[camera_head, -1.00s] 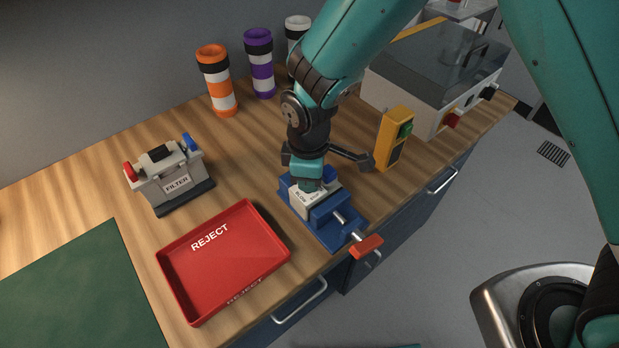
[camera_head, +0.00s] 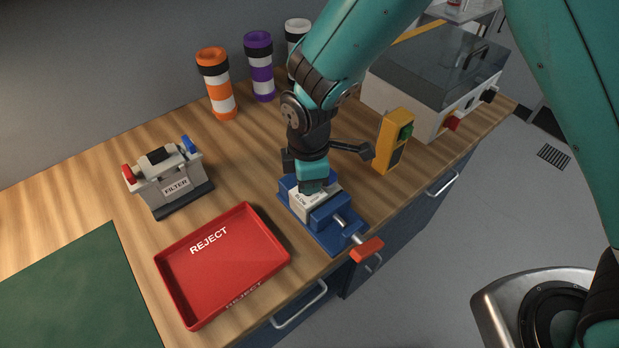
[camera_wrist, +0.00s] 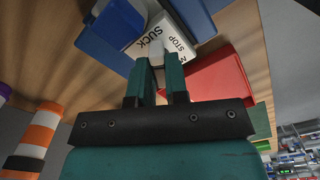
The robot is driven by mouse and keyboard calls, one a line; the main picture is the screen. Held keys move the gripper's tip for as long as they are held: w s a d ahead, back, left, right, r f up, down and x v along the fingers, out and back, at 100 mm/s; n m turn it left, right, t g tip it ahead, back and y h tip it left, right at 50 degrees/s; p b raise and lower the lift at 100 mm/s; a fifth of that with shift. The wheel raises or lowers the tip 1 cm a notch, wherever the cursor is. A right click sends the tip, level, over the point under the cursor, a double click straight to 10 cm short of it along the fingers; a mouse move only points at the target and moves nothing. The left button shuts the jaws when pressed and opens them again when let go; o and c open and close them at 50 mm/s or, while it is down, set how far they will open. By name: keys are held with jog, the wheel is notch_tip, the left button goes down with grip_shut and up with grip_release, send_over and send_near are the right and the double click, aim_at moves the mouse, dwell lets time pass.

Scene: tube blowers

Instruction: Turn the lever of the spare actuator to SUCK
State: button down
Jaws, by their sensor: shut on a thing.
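The spare actuator, a white box (camera_head: 322,202) with dark lettering, is clamped in a blue vise (camera_head: 333,238) on the wooden bench. In the wrist view its face (camera_wrist: 152,42) reads SUCK and STOP. My gripper (camera_head: 312,187) points down onto the top of the actuator. In the wrist view the two teal fingers of my gripper (camera_wrist: 160,66) stand a little apart at the SUCK and STOP face. My gripper is shut on the lever, which the fingers mostly hide. I cannot tell which label the lever points at.
A red REJECT tray (camera_head: 222,268) lies left of the vise, with a FILTER unit (camera_head: 172,182) behind it. A yellow control box (camera_head: 391,142) stands close right of my gripper. Banded orange (camera_head: 216,84) and purple (camera_head: 260,68) tubes stand behind. The vise's orange handle (camera_head: 367,249) overhangs the bench edge.

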jog(key=c, duration=1.1)
grip_release()
jog(key=shift+r, duration=0.1)
notch_tip(320, 180, up, 17)
jog(key=b, duration=0.2)
jog(key=shift+r+b, duration=0.2)
jog(key=shift+b, duration=0.2)
